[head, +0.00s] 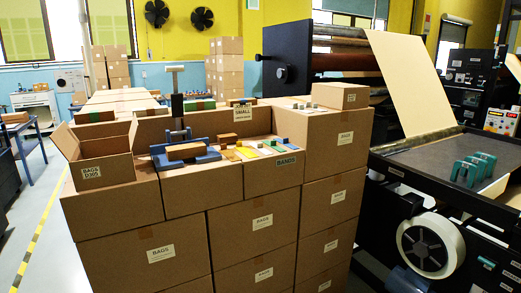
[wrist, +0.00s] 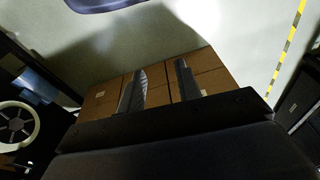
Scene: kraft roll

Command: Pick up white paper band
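Several small flat pieces in yellow, green, orange and pale colours lie on the stacked boxes by the BANDS label (head: 287,161) in the head view. A pale strip (head: 267,150) among them may be the white paper band, but it is too small to tell. My gripper (wrist: 160,70) shows in the wrist view with its two dark fingers apart and nothing seen between them. Brown boxes (wrist: 205,72) show behind the fingers, some way off. The band is not seen in the wrist view, and my gripper is not seen in the head view.
A blue device (head: 186,154) with a post stands left of the pieces. An open box (head: 100,164) stands at the left edge of the stack, and a small box (head: 340,95) at the back right. A large machine with a paper sheet (head: 408,85) stands to the right.

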